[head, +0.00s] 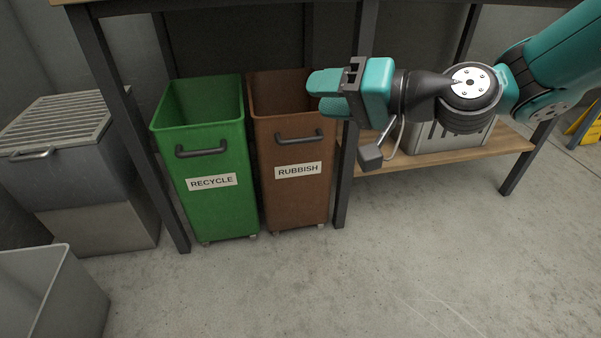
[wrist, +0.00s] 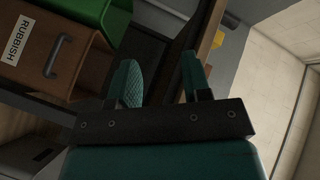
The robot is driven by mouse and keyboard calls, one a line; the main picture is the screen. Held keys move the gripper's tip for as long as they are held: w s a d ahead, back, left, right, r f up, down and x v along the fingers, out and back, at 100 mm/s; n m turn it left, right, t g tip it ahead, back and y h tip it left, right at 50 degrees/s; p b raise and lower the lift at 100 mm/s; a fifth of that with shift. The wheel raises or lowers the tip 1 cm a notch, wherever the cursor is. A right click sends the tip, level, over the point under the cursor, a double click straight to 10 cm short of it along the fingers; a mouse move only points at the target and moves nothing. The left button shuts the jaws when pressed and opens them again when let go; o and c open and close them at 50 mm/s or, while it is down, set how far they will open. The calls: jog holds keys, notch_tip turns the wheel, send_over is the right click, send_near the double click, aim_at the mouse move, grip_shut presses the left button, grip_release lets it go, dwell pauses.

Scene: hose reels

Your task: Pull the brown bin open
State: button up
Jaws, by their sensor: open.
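The brown bin (head: 291,195) stands under the workbench, with a dark handle (head: 299,138) and a RUBBISH label on its front. The bin's upper right rim is partly hidden behind my gripper. My gripper (head: 325,94) is open and empty, above and to the right of the handle, apart from it as far as I can tell. In the wrist view the brown bin (wrist: 84,72) lies at the upper left with its handle (wrist: 56,55), and the open fingers (wrist: 160,80) are to the right of it.
A green RECYCLE bin (head: 218,210) stands close to the left of the brown one. A bench leg (head: 345,185) rises just right of the brown bin. A wooden shelf (head: 455,152) holds a grey box. The concrete floor (head: 330,285) in front is clear.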

jog(key=w+d+f+m+t+b, duration=0.1)
jog(key=w+f+m+t+b, duration=0.25)
jog(key=f+b, duration=0.45)
jog(key=w+d+f+m+t+b, duration=0.15)
jog(key=w+f+b, duration=0.35)
jog(key=f, duration=0.5)
jog(key=m+t+h+b, duration=0.2)
jog(key=m+t+b, duration=0.35)
jog(key=b, duration=0.35)
send_near(301, 141)
jog(key=shift+m+g, duration=0.45)
jog(key=shift+w+d+p+x, duration=0.15)
jog(key=shift+p+x, duration=2.5)
jog(key=shift+p, duration=2.3)
jog(key=shift+w+d+p+x, duration=0.15)
jog(key=shift+p+x, duration=2.55)
jog(key=shift+p, duration=2.25)
jog(key=shift+s, duration=0.1)
grip_shut()
